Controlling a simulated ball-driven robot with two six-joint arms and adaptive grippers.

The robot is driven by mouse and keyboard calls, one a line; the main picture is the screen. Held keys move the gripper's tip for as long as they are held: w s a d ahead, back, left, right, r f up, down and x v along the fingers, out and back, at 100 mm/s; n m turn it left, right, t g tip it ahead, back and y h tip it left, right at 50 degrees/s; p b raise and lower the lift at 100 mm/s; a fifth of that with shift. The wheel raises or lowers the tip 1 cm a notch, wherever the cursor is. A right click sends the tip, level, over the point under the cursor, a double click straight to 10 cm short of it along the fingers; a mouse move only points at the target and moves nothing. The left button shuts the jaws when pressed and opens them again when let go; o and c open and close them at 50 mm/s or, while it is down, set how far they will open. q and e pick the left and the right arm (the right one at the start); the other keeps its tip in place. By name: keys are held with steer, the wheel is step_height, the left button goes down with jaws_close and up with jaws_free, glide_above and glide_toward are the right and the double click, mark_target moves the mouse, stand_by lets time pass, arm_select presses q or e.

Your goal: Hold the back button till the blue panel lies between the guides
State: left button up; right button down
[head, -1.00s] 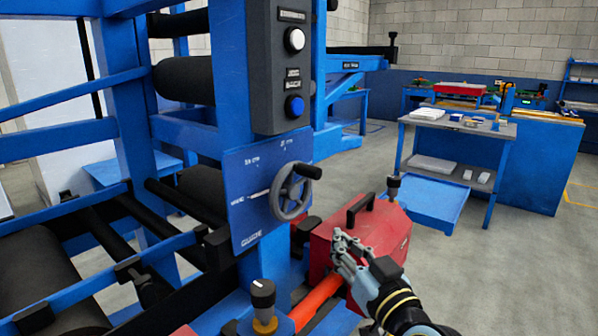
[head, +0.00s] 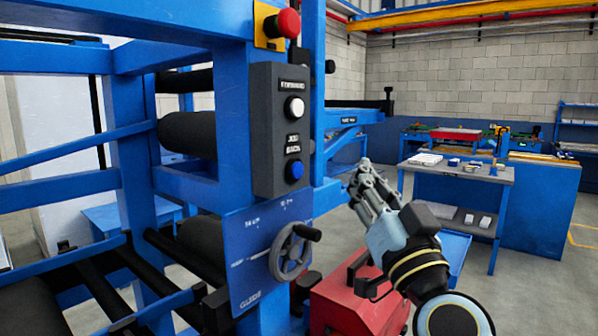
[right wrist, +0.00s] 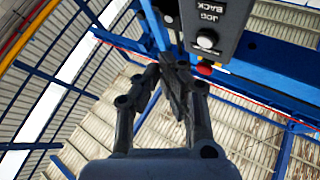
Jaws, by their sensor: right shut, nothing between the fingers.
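The grey control box (head: 265,140) hangs on the blue machine frame. Its blue back button (head: 295,170) sits below the "JOG BACK" label, and the white forward button (head: 294,107) is above it. My right gripper (head: 362,180) is shut and empty, raised to the right of the box at about the back button's height in the picture, apart from it. In the right wrist view the gripper (right wrist: 172,62) points up toward the box (right wrist: 225,20), where the white button shows. I cannot make out the panel between the guides. My left gripper is out of view.
A blue guide plate (head: 240,255) with a grey handwheel (head: 290,252) is below the box. A red emergency button (head: 288,22) is above it. A red toolbox (head: 350,300) stands under my right arm. Black rollers (head: 188,133) are at left. A worktable (head: 460,172) stands behind.

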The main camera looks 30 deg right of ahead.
mark_target(296, 170)
steer(key=w+a+b, duration=0.2)
steer(key=w+a, duration=0.1)
steer(key=w, duration=0.5)
steer(key=shift+a, duration=0.15)
stand_by(1.3)
steer(key=shift+w+a, duration=0.15)
steer(key=shift+w, duration=0.2)
